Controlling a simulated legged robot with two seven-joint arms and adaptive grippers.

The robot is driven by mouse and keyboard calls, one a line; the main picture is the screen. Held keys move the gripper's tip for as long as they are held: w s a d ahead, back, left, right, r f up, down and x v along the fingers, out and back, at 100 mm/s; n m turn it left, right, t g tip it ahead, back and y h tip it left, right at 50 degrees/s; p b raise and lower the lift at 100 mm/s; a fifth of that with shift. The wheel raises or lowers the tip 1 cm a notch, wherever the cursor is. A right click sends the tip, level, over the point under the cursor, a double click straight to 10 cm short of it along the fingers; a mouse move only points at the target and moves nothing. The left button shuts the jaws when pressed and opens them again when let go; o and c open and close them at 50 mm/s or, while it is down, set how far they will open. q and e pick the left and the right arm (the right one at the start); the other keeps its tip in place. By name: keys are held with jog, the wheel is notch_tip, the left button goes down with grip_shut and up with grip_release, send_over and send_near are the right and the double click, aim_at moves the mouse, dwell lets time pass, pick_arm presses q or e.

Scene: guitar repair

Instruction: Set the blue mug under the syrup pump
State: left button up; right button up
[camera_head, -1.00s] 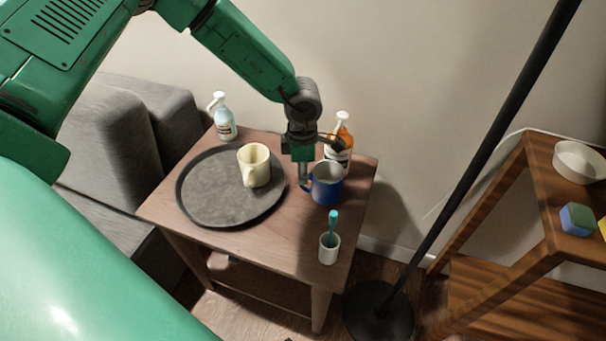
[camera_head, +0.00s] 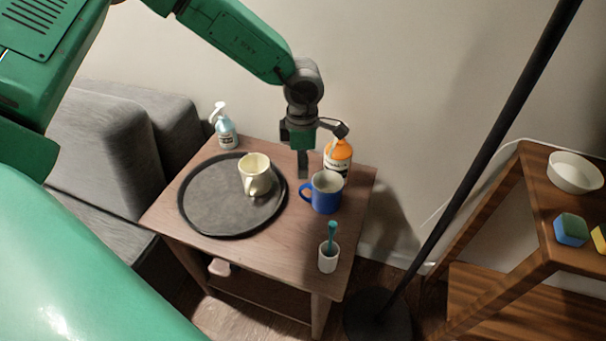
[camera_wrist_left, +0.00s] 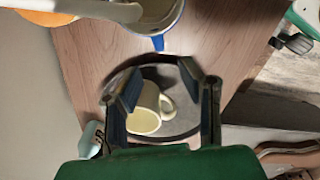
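The blue mug (camera_head: 325,199) stands upright on the small wooden table, its handle toward the left. The orange syrup bottle (camera_head: 339,158) stands just behind it; its pump head is largely hidden by my gripper in the head view. In the left wrist view, the white pump spout (camera_wrist_left: 85,9) overlaps the rim of the blue mug (camera_wrist_left: 157,41), but the exact height and alignment are unclear. My left gripper (camera_head: 303,173) is above and left of the mug, near its handle. Its fingers (camera_wrist_left: 162,88) are apart and hold nothing. My right gripper is not in view.
A dark round tray (camera_head: 215,213) with a cream mug (camera_head: 256,178) is left of the blue mug. A pale blue pump bottle (camera_head: 226,133) stands behind the tray. A white cup with a toothbrush (camera_head: 328,258) is at the front. A black pole (camera_head: 470,175) rises right of the table.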

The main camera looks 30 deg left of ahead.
pick_arm(q)
notch_tip(320, 180, up, 5)
jog(key=s+f+m+t+y, duration=0.1)
jog(key=s+f+m, duration=0.2)
jog(key=f+m, duration=0.1)
jog(key=s+f+m+t+y, duration=0.1)
jog(key=s+f+m, duration=0.3)
jog(key=m, duration=0.1)
jog(key=s+f+m+y+p, duration=0.1)
jog(key=s+f+m, duration=0.2)
jog(key=f+m, duration=0.2)
jog(key=shift+s+a+f+t+y, duration=0.1)
jog(key=shift+s+a+t+y, duration=0.2)
jog(key=shift+s+a+t, duration=0.1)
jog(key=s+f+m, duration=0.1)
jog(key=s+m, duration=0.1)
jog(key=s+d+f+m+h, duration=0.1)
jog(key=s+m, duration=0.1)
jog(key=s+d+m, duration=0.1)
jog(key=s, duration=0.2)
jog(key=shift+f+m+h, duration=0.3)
jog(key=shift+f+m, duration=0.1)
jog(key=s+d+m+g+h, duration=0.1)
jog(key=s+m+g+h, duration=0.1)
jog(key=s+m, duration=0.4)
jog(key=s, duration=0.4)
jog(key=shift+s+d+f, duration=0.2)
jog(key=shift+s+f, duration=0.15)
jog(key=shift+w, duration=0.15)
